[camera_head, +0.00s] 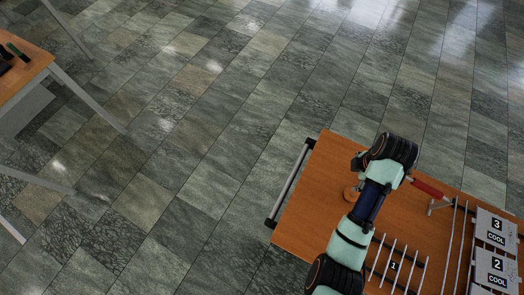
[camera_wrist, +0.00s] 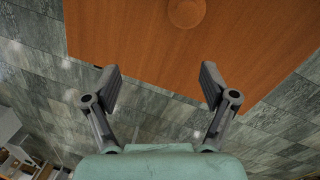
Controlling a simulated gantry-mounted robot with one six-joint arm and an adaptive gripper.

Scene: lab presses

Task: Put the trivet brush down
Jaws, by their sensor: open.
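My gripper (camera_wrist: 158,85) is open in the wrist view, with nothing between its two grey fingers. The orange-brown table (camera_wrist: 240,50) and the tiled floor lie behind the fingers. In the head view my arm reaches over the table (camera_head: 318,190). A red-handled tool (camera_head: 428,187) with a pale metal end lies at the right of my wrist, apart from it. I cannot tell for sure whether it is the trivet brush. My wrist partly hides the space around it.
A round wooden piece (camera_head: 351,193) sits on the table beside my arm; a similar one shows in the wrist view (camera_wrist: 186,12). Wire racks (camera_head: 394,265) and grey blocks marked 3 (camera_head: 496,227) and 2 (camera_head: 496,266) stand at right. The table's left part is clear.

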